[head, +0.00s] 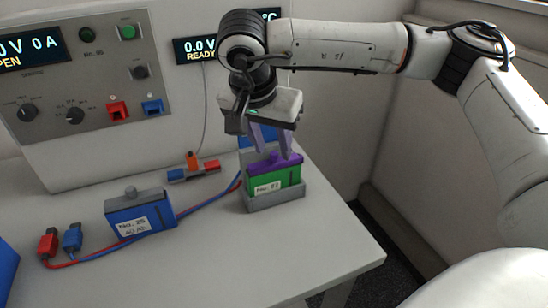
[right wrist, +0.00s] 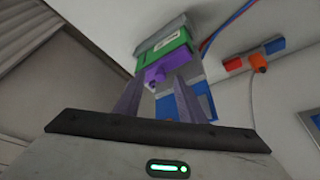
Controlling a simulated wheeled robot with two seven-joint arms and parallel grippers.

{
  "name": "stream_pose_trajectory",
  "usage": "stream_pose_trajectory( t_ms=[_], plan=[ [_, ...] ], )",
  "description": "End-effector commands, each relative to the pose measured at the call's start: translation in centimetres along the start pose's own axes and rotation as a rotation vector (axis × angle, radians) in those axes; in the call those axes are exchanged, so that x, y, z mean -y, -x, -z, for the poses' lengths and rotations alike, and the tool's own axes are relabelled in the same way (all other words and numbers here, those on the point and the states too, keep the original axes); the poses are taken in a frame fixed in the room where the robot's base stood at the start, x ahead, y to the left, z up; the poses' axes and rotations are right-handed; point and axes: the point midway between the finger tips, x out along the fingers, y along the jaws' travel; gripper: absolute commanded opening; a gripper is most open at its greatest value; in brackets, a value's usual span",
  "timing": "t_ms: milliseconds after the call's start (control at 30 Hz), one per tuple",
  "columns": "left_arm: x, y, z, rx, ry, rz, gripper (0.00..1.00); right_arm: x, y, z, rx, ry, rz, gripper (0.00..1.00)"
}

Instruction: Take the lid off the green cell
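The green cell (head: 275,181) stands upright in a grey holder (head: 262,203) near the table's right edge, with a label reading about "No. 51". A purple lid (head: 262,165) sits on top of it. My right gripper (head: 272,150) points down just above the lid. Its fingers (right wrist: 157,82) are apart, with the knob seen between their tips; I cannot tell whether they touch the lid. My left gripper is not in view.
A red-blue piece with an orange part (head: 192,170) lies behind. The cycler panel (head: 85,70) stands at the back.

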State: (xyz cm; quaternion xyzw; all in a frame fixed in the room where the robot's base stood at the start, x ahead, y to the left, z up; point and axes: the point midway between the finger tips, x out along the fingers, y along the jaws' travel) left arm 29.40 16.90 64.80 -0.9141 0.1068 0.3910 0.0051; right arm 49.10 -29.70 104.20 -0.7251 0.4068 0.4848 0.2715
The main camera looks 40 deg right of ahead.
Motion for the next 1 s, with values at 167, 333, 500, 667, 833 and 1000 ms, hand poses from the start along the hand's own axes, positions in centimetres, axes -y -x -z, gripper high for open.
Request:
stream_pose_trajectory(
  t_ms=[167, 333, 500, 667, 833, 1000],
  plan=[
    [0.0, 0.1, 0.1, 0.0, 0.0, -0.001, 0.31, 0.0, -1.2, 0.0, 0.0, 0.0, 0.0, 0.36],
    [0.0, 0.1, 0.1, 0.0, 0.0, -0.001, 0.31, 0.0, -1.2, 0.0, 0.0, 0.0, 0.001, 0.36],
    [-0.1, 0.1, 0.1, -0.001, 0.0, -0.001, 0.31, 0.0, -1.1, 0.0, 0.0, -0.001, 0.001, 0.09],
    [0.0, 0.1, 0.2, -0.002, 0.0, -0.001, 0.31, 0.0, -1.1, 0.0, 0.0, -0.001, 0.001, 0.0],
    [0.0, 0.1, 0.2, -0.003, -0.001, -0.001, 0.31, 0.0, -1.1, 0.0, 0.0, -0.001, 0.001, 0.0],
    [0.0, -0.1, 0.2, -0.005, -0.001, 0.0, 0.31, 0.1, 0.4, 0.7, -0.001, -0.004, 0.004, 0.0]
  ],
)
